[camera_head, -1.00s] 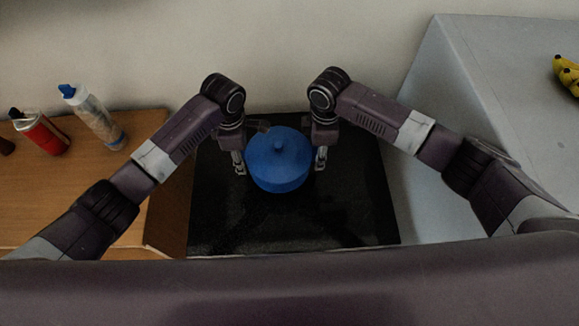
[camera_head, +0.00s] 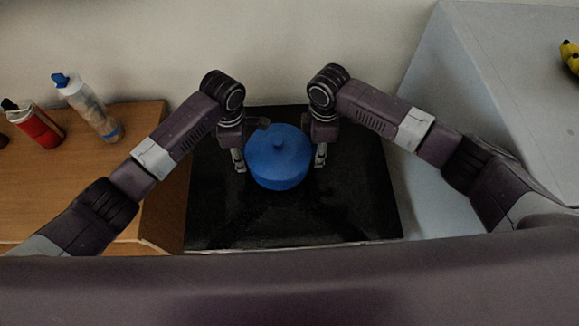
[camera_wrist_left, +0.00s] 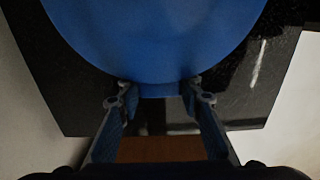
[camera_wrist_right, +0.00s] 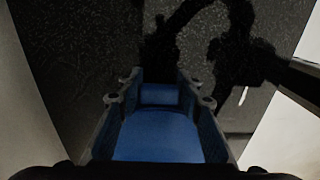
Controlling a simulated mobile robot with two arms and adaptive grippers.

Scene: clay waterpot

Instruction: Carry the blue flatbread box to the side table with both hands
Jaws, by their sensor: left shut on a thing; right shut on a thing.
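The blue flatbread box (camera_head: 279,163) is round, with a knobbed lid, and appears level between my two grippers. It is over a black top (camera_head: 300,225); I cannot tell whether it touches it. My left gripper (camera_head: 240,160) is at its left side, shut on a side tab. The left wrist view shows the box's curved edge (camera_wrist_left: 155,45) above the fingers (camera_wrist_left: 160,92). My right gripper (camera_head: 321,158) is at its right side, shut on a blue handle (camera_wrist_right: 160,135), which shows between the fingers in the right wrist view. I cannot tell which surface is the side table.
A wooden table (camera_head: 70,205) on the left holds a red bottle (camera_head: 38,127) and a clear bottle with a blue cap (camera_head: 90,108). A grey-white surface (camera_head: 500,75) on the right holds bananas (camera_head: 571,58). A wall stands behind. The front of the black top is clear.

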